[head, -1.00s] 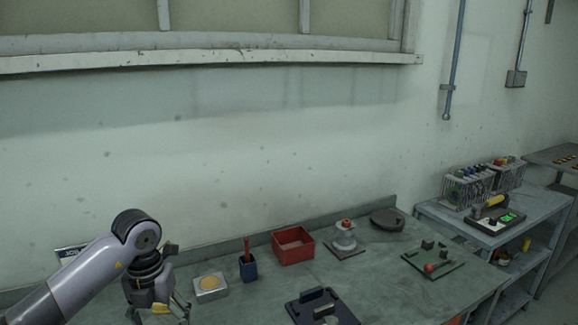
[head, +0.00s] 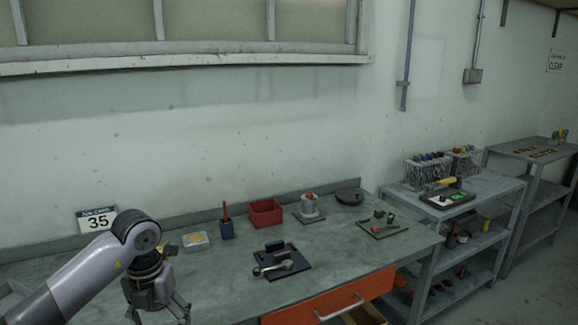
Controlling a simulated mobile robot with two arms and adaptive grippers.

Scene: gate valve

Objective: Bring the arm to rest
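My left arm comes in from the lower left, with its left gripper (head: 160,312) pointing down over the left part of the bench (head: 215,285). Its fingers are spread apart, and I see nothing held between them. The fingertips reach the bottom edge of the picture. My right arm and gripper are not in view.
An orange drawer (head: 335,303) juts out in front. Shelves (head: 465,200) stand right.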

